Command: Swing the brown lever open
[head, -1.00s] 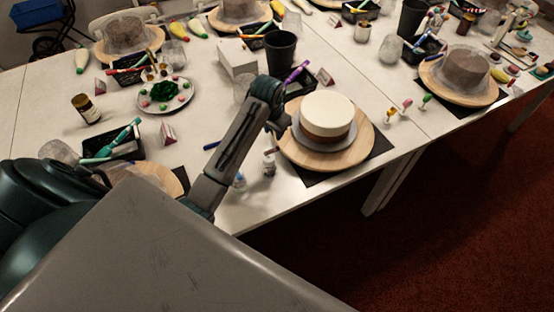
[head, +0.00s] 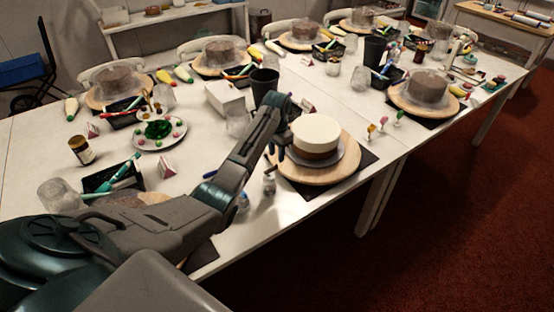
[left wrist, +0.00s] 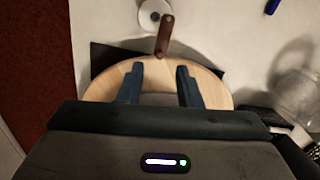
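The brown lever (left wrist: 165,36) shows in the left wrist view, reaching from a small round white and metal piece (left wrist: 150,14) toward my gripper. In the head view a small upright white piece (head: 269,184) stands at the left edge of the wooden turntable (head: 316,174). My left gripper (left wrist: 160,80) is open and empty. Its two fingers are apart, over the turntable edge, with the lever's near end just ahead of the gap between them and not between the fingers. A white-topped cake (head: 316,133) with a brown band sits on the turntable. My right gripper is not in view.
A white box (head: 226,98), a dark cup (head: 264,83) and a clear glass (head: 237,122) stand behind my left arm. A plate of sweets (head: 159,131) lies to the left. A black mat (head: 367,158) is under the turntable, near the table's front edge.

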